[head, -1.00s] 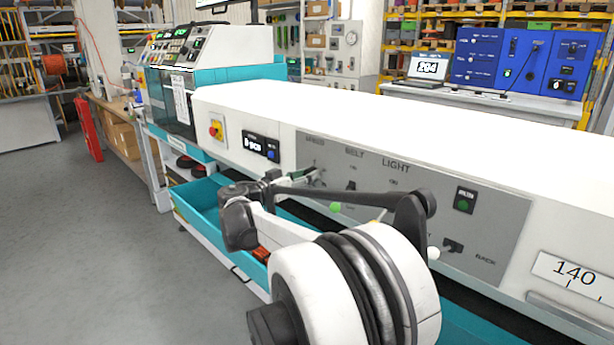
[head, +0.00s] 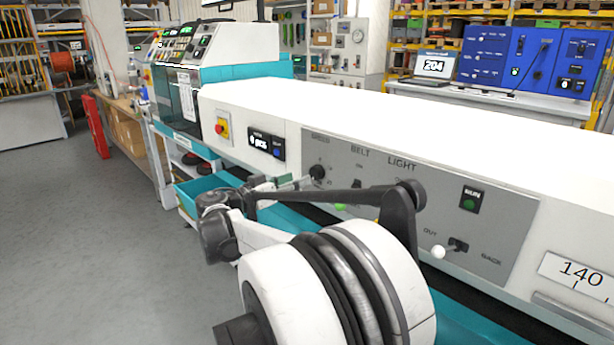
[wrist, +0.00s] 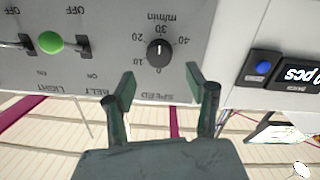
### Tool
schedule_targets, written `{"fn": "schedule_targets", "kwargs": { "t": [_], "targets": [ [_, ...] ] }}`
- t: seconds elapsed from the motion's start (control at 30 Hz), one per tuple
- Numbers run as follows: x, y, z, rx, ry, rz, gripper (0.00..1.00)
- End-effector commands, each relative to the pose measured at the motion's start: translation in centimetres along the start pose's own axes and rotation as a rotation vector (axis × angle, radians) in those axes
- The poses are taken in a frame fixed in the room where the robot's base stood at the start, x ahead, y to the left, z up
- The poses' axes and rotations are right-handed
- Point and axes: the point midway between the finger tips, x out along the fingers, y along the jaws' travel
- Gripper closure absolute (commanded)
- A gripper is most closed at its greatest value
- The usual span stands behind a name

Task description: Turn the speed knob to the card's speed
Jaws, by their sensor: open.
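The black speed knob (wrist: 159,52) is in the wrist view, where the panel appears upside down. It has a white pointer mark and a scale with 0, 10, 20, 30 and 40 m/min; the mark's exact setting is too small to read. In the head view the knob (head: 317,172) sits under the SPEED label on the grey panel. My gripper (wrist: 160,82) is open, its two dark green fingers spread and empty just short of the knob, apparently not touching it. It also shows in the head view (head: 290,183). I cannot pick out a speed card with legible text.
A counter display (head: 266,144) and a red button on yellow (head: 223,128) are left along the housing. A teal bin (head: 200,188) is below. A plate reads 140 (head: 580,272).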

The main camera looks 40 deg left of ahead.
Motion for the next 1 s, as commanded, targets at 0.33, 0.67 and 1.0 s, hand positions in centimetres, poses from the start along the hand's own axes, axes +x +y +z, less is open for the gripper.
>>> {"fn": "schedule_targets", "kwargs": {
  "t": [0.33,0.67,1.0],
  "targets": [
    [-4.8,0.0,0.0,0.000,0.000,-0.001,0.49],
    [-5.3,0.0,0.0,0.000,0.000,0.000,0.49],
    [-5.2,0.0,0.0,0.000,-0.001,0.000,0.49]
  ]
}}
